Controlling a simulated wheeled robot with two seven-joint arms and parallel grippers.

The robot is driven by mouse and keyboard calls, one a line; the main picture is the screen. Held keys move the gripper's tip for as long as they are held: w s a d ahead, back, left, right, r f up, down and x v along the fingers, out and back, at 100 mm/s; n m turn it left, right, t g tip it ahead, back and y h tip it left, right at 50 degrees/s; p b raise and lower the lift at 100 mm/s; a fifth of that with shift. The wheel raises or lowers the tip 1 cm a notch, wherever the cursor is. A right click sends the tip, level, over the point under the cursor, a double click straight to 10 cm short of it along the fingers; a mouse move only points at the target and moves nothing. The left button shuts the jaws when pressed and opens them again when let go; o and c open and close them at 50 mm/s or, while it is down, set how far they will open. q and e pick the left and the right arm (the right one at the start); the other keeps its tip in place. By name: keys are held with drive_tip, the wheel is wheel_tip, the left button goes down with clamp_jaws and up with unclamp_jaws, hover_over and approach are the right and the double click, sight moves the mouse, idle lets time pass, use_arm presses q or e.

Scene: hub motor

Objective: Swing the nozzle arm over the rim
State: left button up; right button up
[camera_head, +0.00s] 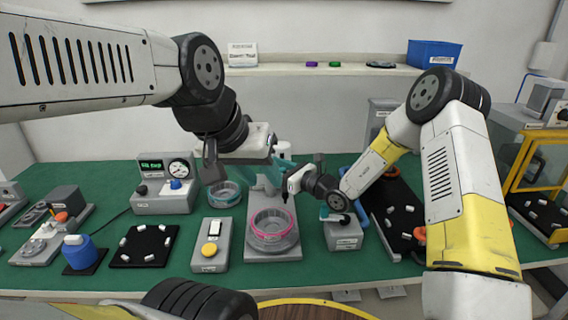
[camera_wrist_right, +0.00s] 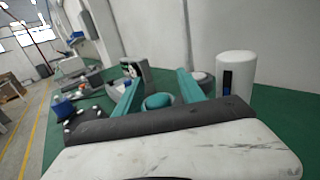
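A grey station (camera_head: 254,252) stands in the middle of the table and holds a round hub with a pink rim (camera_head: 273,241). A grey upright rises behind the hub, partly hidden by my arms. A small dark tip (camera_head: 285,196) shows above the rim's back right; I cannot tell whether it is the nozzle. My left gripper (camera_head: 262,168) hangs behind the hub, its fingers too overlapped to judge. My right gripper (camera_head: 291,182) is just right of it. In the right wrist view its teal fingers (camera_wrist_right: 158,92) are spread, with a teal round-topped thing (camera_wrist_right: 158,101) visible between them.
A teal ring (camera_head: 224,194) lies behind a grey box with a yellow button (camera_head: 209,250). A gauge box (camera_head: 164,186) and a black mat (camera_head: 145,258) are at left. A black tray (camera_head: 393,243) is at right. A white cylinder (camera_wrist_right: 235,75) stands beyond my right fingers.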

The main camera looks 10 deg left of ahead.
drive_tip(key=v, duration=0.7)
drive_tip(key=shift+s+d, duration=0.25)
drive_tip(key=shift+d, duration=0.05)
drive_tip(key=shift+f, duration=0.1)
